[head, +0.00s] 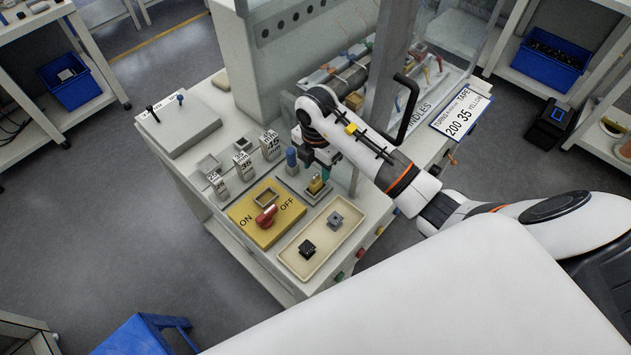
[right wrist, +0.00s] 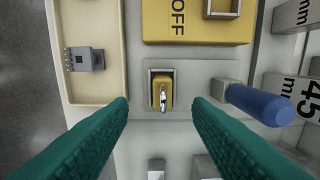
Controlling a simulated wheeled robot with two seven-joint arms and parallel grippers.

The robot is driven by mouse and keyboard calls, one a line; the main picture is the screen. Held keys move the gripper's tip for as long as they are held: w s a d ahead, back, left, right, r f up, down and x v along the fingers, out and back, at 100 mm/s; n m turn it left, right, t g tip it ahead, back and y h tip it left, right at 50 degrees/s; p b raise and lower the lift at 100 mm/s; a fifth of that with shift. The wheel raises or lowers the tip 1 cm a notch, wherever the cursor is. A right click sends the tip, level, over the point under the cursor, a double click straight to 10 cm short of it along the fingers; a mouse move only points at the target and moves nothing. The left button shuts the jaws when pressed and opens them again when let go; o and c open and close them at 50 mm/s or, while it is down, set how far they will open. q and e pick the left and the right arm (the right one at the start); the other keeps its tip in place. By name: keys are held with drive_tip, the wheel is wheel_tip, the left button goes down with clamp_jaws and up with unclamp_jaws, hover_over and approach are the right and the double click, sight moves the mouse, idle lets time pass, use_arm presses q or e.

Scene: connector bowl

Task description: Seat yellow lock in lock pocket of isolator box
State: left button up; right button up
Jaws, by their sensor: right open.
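The yellow lock (head: 316,185) stands in a grey holder at the right of the panel. In the right wrist view the lock (right wrist: 163,90), with a metal shackle, sits inside the holder's square frame. My right gripper (right wrist: 160,103) is open, its green fingers on either side of the lock and apart from it. In the head view this gripper (head: 325,169) is just above the lock and partly hides it. The yellow isolator box (head: 284,217) has a red knob and ON/OFF marks. Its square lock pocket (head: 265,198) looks empty. My left gripper is not in view.
A cream tray (head: 312,268) with a black piece and a grey piece lies in front of the isolator box. A blue-handled item (head: 291,157) stands close to the lock holder, and several labelled grey blocks (head: 243,163) stand behind the box. A clear panel and machine rise behind.

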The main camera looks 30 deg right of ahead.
sight(316, 175)
drive_tip(key=shift+f+p, duration=0.55)
drive_tip(key=shift+f, duration=0.3)
wheel_tip(316, 175, down, 3)
drive_tip(key=shift+w+r, duration=0.1)
drive_tip(key=shift+r, duration=0.1)
drive_tip(key=shift+f+p, duration=0.3)
drive_tip(key=shift+f, duration=0.1)
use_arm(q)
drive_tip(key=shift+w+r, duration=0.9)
use_arm(e)
clamp_jaws()
